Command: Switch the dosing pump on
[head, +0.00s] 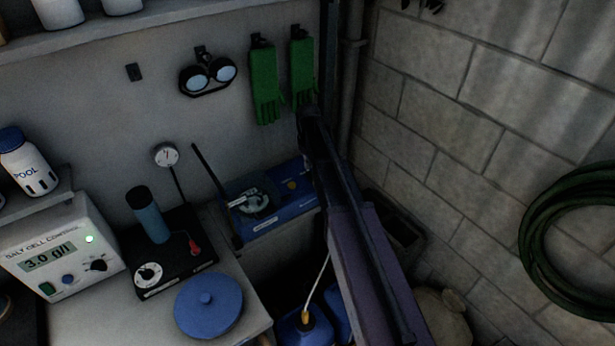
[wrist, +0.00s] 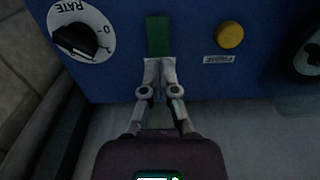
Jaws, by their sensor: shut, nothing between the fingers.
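The dosing pump (head: 270,212) is a blue unit against the back wall in the head view, its right part hidden behind my arm. In the wrist view its blue panel (wrist: 195,75) appears upside down. A green switch (wrist: 158,36) sits between the RATE dial (wrist: 80,33) and a yellow button (wrist: 229,36). My gripper (wrist: 159,66) is shut and empty, its fingertips at the edge of the green switch in that picture. I cannot tell whether they touch it. The gripper and switch are hidden in the head view.
On the left bench stand the salt cell controller (head: 62,250), a black tester with a blue cylinder (head: 150,215) and a blue lid (head: 208,305). A blue canister (head: 305,330) with a tube is below the pump. A hose (head: 530,240) hangs on the right wall.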

